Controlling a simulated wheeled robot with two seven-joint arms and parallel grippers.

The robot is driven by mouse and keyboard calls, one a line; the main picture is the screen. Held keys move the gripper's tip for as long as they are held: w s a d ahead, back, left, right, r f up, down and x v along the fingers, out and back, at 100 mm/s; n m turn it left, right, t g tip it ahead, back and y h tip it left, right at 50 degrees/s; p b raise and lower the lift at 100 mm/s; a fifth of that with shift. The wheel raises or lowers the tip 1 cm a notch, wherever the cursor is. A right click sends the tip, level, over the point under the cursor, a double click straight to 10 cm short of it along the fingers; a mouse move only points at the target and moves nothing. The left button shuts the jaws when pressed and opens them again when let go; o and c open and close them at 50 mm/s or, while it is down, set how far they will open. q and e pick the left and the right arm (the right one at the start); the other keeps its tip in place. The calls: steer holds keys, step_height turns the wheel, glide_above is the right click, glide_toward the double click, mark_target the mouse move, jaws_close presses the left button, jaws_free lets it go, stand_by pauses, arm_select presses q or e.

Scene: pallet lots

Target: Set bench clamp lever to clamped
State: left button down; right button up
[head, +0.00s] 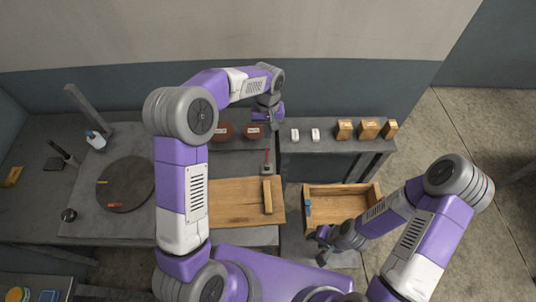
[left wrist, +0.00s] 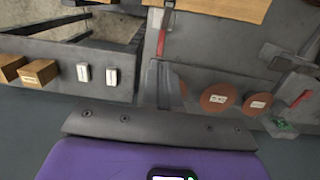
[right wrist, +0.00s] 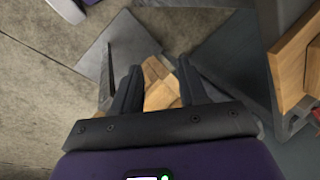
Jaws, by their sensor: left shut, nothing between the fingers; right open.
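The bench clamp (head: 266,170) stands at the back of the wooden board, with its thin red lever (head: 268,156) pointing up toward the back in the head view. The red lever also shows at the top middle of the left wrist view (left wrist: 163,35). My left gripper (head: 268,125) is shut and empty, above the back of the bench, behind the lever and apart from it. Its fingers show in the left wrist view (left wrist: 164,82). My right gripper (head: 322,238) is open and empty beside the wooden drawer; its spread fingers show in the right wrist view (right wrist: 159,80).
The wooden board (head: 230,203) carries a wooden bar (head: 267,195). An open wooden drawer (head: 340,190) lies to its right. A grey shelf (head: 330,146) holds white blocks and wooden boxes. Brown discs (head: 223,131) lie near my left gripper. A round dark plate (head: 126,185) lies at left.

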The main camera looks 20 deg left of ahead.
arm_select(q)
glide_toward(267, 159)
steer(key=shift+w+f, duration=0.2)
steer(key=shift+f, duration=0.35)
steer(key=shift+s+d+f, duration=0.2)
steer(key=shift+s+f, duration=0.3)
steer(key=shift+f, duration=0.05)
steer(key=shift+s+d+f, duration=0.2)
steer(key=shift+s+f, duration=0.35)
steer(key=shift+s+d+f, duration=0.1)
steer(key=shift+s+f, duration=0.3)
